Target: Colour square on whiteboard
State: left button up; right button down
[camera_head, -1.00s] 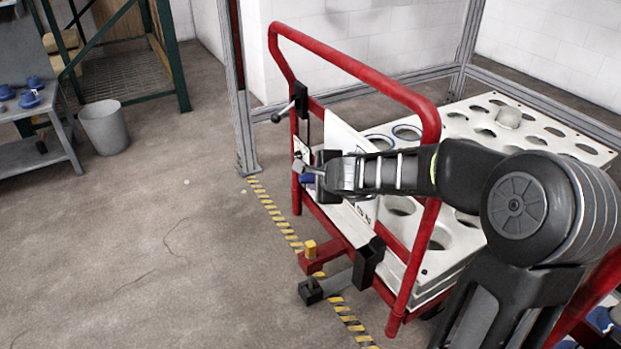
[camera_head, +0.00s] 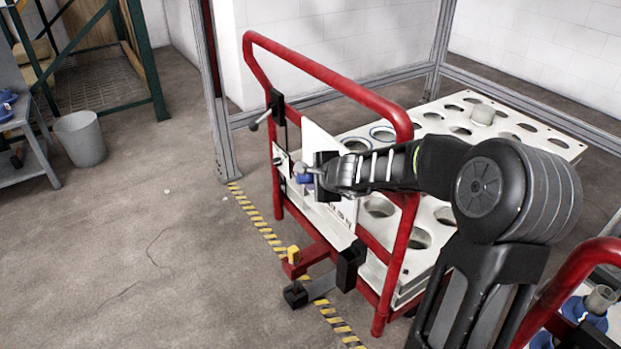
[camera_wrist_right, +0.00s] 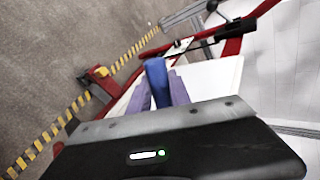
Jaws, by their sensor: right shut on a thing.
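My right gripper (camera_head: 306,178) is shut on a small blue object (camera_head: 304,179), perhaps a marker, in front of the red cart's upright end. The right wrist view shows the blue object (camera_wrist_right: 156,80) upright between the two fingertips (camera_wrist_right: 158,92). A white board (camera_head: 322,146) is fixed inside the red end frame, largely hidden by my gripper and arm. It also shows in the right wrist view (camera_wrist_right: 215,85), just beyond and beside the fingers. I cannot tell whether the blue object touches it. No coloured square is clear. My left gripper is not in view.
The red cart frame (camera_head: 340,75) surrounds the board; a white tray with round holes (camera_head: 440,215) lies behind. A black lever (camera_head: 262,118) juts out left. A yellow-topped red bracket (camera_head: 292,258) stands low in front. Open floor with a striped line (camera_head: 258,225) lies left.

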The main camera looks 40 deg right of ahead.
jog(key=shift+d+p, duration=0.45)
jog(key=shift+d, duration=0.45)
dwell(0.3)
jog(key=s+b, duration=0.1)
jog(key=s, duration=0.3)
dwell(0.8)
jog(key=shift+w+p, duration=0.3)
jog(key=shift+w, duration=1.7)
